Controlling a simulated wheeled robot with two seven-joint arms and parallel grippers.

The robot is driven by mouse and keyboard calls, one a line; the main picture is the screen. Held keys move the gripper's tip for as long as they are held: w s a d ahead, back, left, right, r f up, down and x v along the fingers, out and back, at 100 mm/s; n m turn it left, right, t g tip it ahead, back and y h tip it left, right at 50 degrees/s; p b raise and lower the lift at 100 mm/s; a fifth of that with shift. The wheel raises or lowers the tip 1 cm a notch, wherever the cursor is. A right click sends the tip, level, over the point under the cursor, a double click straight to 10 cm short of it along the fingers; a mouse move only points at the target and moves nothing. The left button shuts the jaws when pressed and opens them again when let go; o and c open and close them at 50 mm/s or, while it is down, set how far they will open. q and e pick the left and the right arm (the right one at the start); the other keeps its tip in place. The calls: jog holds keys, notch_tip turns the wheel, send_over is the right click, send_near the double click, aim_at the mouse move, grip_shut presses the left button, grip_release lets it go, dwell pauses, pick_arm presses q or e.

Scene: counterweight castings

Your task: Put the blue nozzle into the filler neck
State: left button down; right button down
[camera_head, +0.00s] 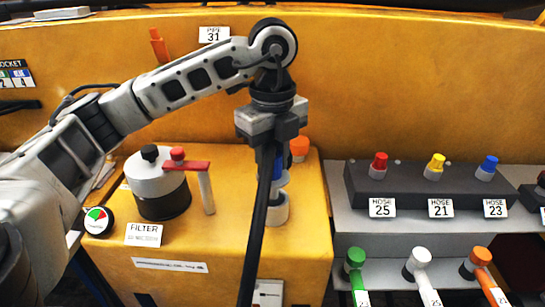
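My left gripper (270,125) points down over the yellow housing. A blue part (279,166), apparently the blue nozzle, shows just below its fingers, with a pale section under it. The gripper appears shut on it, but the fingers partly hide the grip. A black hose (260,225) hangs in front of it and hides its left side. A pale round neck (278,210), apparently the filler neck, stands directly below on the housing. Whether the nozzle tip touches or enters it cannot be told. An orange piece (299,147) shows behind the gripper. My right gripper is not in view.
A white and black filter (158,185) with a red lever stands left of the neck. At right, a dark block (407,190) carries red, yellow and blue-topped fittings. Green, white and orange handles (420,262) sit below. The yellow wall (400,90) rises behind.

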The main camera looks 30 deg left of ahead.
aim_at(272, 183)
pick_arm(q)
jog(key=shift+f+b, duration=0.95)
jog(key=shift+f, duration=0.3)
jog(key=shift+f, duration=0.35)
jog(key=shift+f+b, duration=1.1)
jog(key=shift+b, duration=0.05)
jog(key=c, duration=1)
grip_release()
jog(key=shift+c, duration=0.2)
